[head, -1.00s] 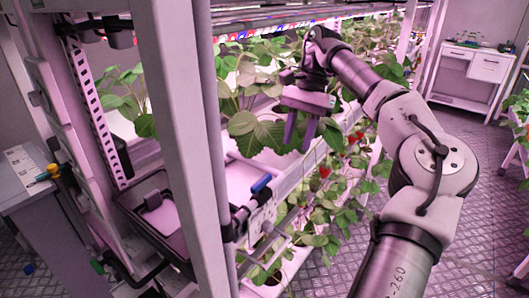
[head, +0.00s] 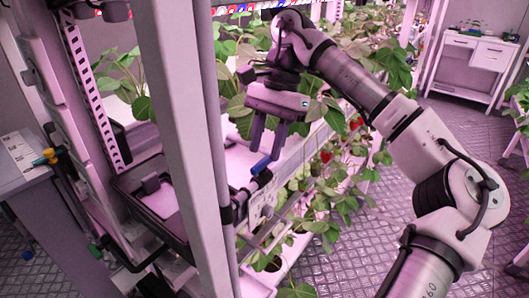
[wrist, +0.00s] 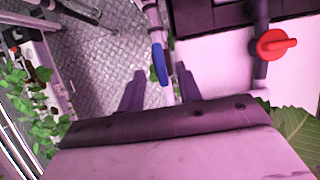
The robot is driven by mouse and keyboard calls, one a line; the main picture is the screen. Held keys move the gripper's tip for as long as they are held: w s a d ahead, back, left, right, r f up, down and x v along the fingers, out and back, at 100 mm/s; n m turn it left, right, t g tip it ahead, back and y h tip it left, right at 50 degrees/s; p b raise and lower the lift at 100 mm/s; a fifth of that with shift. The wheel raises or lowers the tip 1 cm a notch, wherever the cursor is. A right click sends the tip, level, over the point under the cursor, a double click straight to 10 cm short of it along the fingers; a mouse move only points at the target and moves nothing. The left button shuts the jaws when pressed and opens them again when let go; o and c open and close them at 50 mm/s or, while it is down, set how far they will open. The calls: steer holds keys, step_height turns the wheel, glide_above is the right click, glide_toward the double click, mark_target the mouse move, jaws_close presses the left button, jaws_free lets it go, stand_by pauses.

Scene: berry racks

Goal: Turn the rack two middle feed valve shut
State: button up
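A blue valve handle (head: 262,165) sits on a pipe at the near end of the rack's middle level, beside the grey post. The blue handle also shows in the wrist view (wrist: 159,64), lying roughly in line with its pipe. My gripper (head: 266,150) points down just above it, and its two fingers are apart with nothing held. In the wrist view my gripper (wrist: 159,80) has one finger on each side of the blue handle's line. I cannot tell whether either finger touches it. No label shows which valve is rack two's middle one.
A red valve handle (wrist: 272,44) is on a dark pipe at the right of the wrist view. The grey post (head: 180,130) stands close left of my gripper. A black tray (head: 155,205) is left of it. Strawberry plants (head: 340,115) fill the rack behind.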

steer(key=shift+x, duration=1.05)
jaws_close()
